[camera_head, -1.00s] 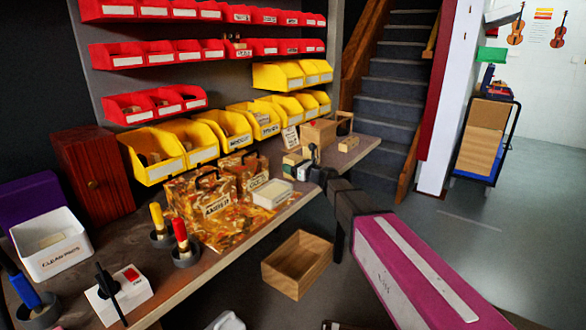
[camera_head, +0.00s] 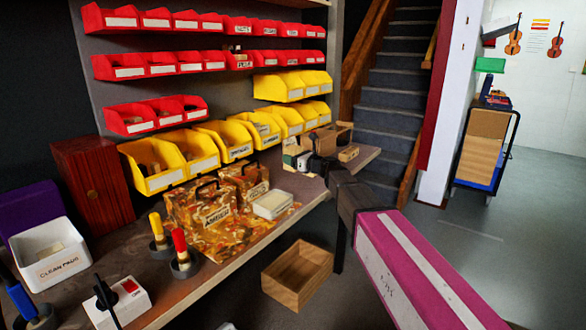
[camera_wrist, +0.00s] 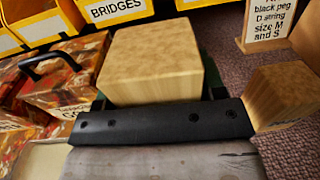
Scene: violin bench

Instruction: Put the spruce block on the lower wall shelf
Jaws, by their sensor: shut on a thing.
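My gripper (camera_head: 306,160) is over the right part of the workbench, at the end of my arm. In the wrist view it is shut on a pale wooden block, the spruce block (camera_wrist: 152,60), which sticks out beyond the dark gripper body. The fingers are mostly hidden behind the block and gripper body. In the head view the block is small and partly covered by the gripper. Which surface is the lower wall shelf I cannot tell; the wall carries rows of red bins (camera_head: 160,65) and yellow bins (camera_head: 160,165).
Camouflage-patterned boxes (camera_head: 215,210) and a whitish block (camera_head: 273,204) stand left of my gripper. Another wooden block (camera_wrist: 283,95) and a lettered card (camera_wrist: 268,25) are close on the right. An open wooden crate (camera_head: 297,275) is on the floor.

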